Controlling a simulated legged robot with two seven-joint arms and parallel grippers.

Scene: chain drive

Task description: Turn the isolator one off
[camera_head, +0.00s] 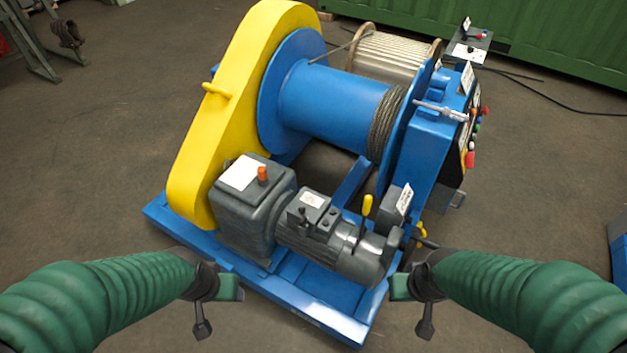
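A blue winch with a yellow chain guard (225,110) stands in front of me. At its right end a blue housing (432,135) carries a control panel (468,140), seen nearly edge-on, with red, green and blue controls and a red-and-yellow part (469,159). I cannot read which control is isolator one. A separate grey box (467,50) with a red knob (484,35) stands behind. My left gripper (216,303) is in front of the gearbox, apart from it. My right gripper (413,303) is near the motor's right end. Neither visibly holds anything; their openings cannot be judged.
A grey motor (330,240) and gearbox (250,205) sit on the blue base frame (310,318). A yellow lever (366,208) rises beside the motor. A cable (560,105) lies on the floor at the right.

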